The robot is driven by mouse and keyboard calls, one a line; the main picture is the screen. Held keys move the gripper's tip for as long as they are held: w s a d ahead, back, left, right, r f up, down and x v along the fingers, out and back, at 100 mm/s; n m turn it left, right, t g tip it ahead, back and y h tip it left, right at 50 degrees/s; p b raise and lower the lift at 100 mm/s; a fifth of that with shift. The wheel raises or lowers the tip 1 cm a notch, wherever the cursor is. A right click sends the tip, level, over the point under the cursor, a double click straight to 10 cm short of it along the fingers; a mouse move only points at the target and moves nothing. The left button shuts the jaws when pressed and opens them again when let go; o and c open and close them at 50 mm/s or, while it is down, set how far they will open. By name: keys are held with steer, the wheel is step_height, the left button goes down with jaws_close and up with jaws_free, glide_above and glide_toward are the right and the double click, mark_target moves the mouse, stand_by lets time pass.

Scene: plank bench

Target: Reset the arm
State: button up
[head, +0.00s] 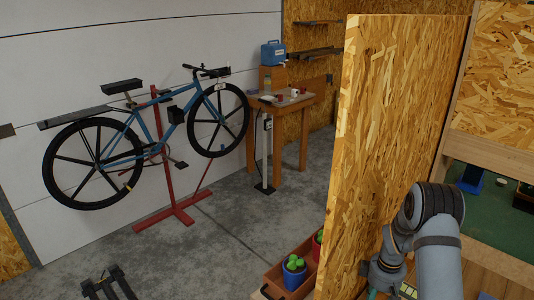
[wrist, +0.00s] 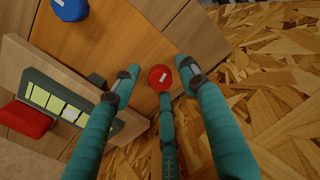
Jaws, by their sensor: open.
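My gripper (wrist: 158,73) shows in the wrist view with its teal fingers spread apart, one on the left and one on the right. A third, thinner teal part (wrist: 168,130) reaches up between them. A red many-sided piece with a small white label (wrist: 160,77) appears at the end of that part, between the fingertips. I cannot tell whether they touch. Neither outer finger is closed on anything. In the head view my arm is at the lower right, and my fingers are not clearly seen.
In the wrist view, a blue many-sided piece (wrist: 70,9) lies on the wood, and a dark holder with yellow-green strips (wrist: 48,100) and a red block (wrist: 25,119) are at left. A chipboard panel (head: 385,130) stands beside my arm.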

steer(key=n+p, duration=0.3)
steer(key=n, duration=0.1)
steer(key=n+p, duration=0.2)
steer(key=shift+r+p, duration=0.3)
steer(key=shift+r, duration=0.1)
steer(key=shift+w+r+b, duration=0.1)
steer(key=shift+w+b, duration=0.05)
steer(key=shift+b, duration=0.45)
steer(key=shift+r+b, duration=0.95)
steer(key=shift+r, duration=2.5)
